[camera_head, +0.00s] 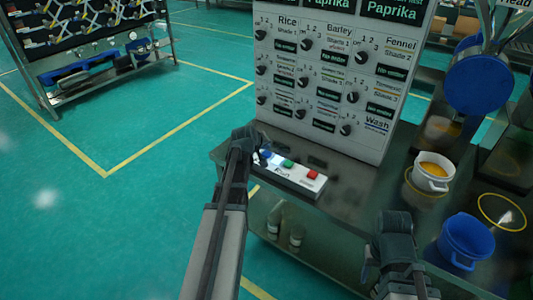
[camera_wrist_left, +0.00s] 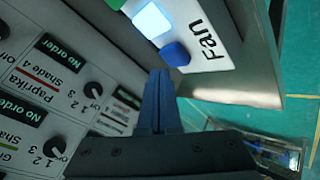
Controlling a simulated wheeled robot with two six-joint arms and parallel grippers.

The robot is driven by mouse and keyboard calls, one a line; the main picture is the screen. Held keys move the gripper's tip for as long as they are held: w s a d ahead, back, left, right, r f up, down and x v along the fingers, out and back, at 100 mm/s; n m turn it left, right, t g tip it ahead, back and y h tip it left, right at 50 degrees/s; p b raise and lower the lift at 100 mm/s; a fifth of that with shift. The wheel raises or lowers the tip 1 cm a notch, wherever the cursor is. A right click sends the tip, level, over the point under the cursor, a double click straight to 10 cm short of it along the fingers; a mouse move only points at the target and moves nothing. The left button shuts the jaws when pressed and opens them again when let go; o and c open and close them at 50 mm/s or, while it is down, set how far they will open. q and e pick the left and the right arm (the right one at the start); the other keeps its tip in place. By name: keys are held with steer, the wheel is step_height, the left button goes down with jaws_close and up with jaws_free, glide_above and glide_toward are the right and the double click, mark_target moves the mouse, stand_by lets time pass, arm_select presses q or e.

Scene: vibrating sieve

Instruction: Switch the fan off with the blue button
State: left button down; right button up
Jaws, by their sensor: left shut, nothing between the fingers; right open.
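The white fan control panel (camera_head: 299,181) lies on the dark table with a blue button (camera_head: 265,154), a green button (camera_head: 288,163) and a red button (camera_head: 313,174). In the left wrist view the panel (camera_wrist_left: 213,62) carries the label "Fan"; its blue button (camera_wrist_left: 176,53) is next to a brightly lit square (camera_wrist_left: 152,20). My left gripper (camera_head: 259,153) is shut and empty at the panel's blue-button end. Its fingertips (camera_wrist_left: 160,74) appear just beside the blue button; I cannot tell whether they touch it. My right gripper (camera_head: 368,262) is open and empty at the table's front.
A tall white dial panel (camera_head: 320,90) stands behind the fan panel. A white cup with orange contents (camera_head: 431,178) and a blue bucket (camera_head: 466,241) stand on the right. A blue round drum (camera_head: 478,82) is above them. A rack (camera_head: 100,60) stands far left.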

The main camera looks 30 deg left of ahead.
mark_target(266, 154)
arm_select(q)
steer(key=shift+f, duration=0.1)
steer(key=shift+f+b, duration=0.3)
steer(key=shift+b, duration=0.1)
steer(key=shift+f+b, duration=0.5)
stand_by(0.6)
steer(key=shift+r, duration=0.1)
steer(key=shift+r+p, duration=0.85)
steer(key=shift+p, duration=0.1)
step_height(266, 154, up, 5)
steer(key=p, duration=0.5)
